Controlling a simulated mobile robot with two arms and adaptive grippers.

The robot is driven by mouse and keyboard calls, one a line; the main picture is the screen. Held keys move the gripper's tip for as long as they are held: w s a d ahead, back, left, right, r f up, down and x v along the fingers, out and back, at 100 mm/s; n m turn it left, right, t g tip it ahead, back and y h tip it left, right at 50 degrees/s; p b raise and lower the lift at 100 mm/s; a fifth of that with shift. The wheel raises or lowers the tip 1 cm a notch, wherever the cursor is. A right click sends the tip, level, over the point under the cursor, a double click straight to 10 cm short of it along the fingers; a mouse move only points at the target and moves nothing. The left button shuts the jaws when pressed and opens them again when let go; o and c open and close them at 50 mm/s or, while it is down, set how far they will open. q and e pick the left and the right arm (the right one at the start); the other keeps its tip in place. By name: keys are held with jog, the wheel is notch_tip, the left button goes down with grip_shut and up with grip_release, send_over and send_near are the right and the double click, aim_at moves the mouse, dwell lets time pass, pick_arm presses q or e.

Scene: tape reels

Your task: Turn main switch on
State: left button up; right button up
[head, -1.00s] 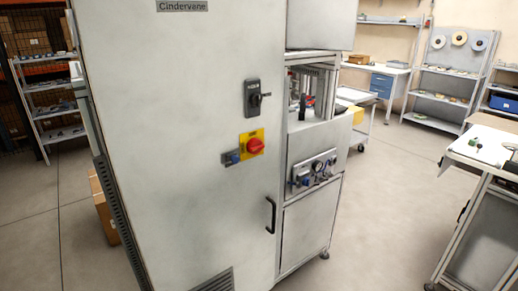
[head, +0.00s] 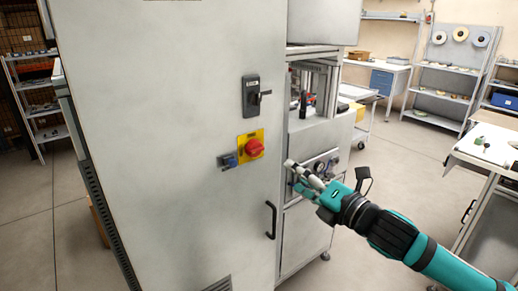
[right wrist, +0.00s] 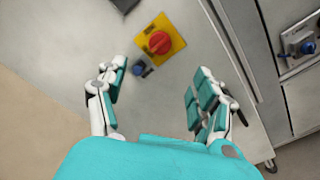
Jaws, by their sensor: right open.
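The main switch is a red rotary knob (head: 254,147) on a square yellow plate (head: 243,154) on the grey cabinet door. It also shows in the right wrist view as a red knob (right wrist: 160,43) on a tilted yellow plate (right wrist: 175,32). A blue knob on a small grey box (head: 229,161) sits just left of it, and a dark lever handle unit (head: 251,97) is above. My right gripper (head: 289,168) is open and empty, right of and a little below the red knob. In the right wrist view its spread fingers (right wrist: 157,78) point toward the door, apart from the knob. My left gripper is not in view.
A black door handle (head: 270,220) stands out below the right gripper's height. A white-topped bench (head: 486,147) stands at right. Open floor lies between.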

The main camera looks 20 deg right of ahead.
aim_at(258, 152)
jog(key=p+x, duration=0.4)
jog(key=x, duration=1)
jog(key=shift+w+a, duration=0.1)
jog(key=shift+w, duration=0.05)
jog(key=shift+w+a+f, duration=0.1)
jog(key=shift+w, duration=0.2)
jog(key=shift+c, duration=0.2)
jog(key=c, duration=1.1)
jog(key=shift+p, duration=0.3)
jog(key=shift+c, duration=0.2)
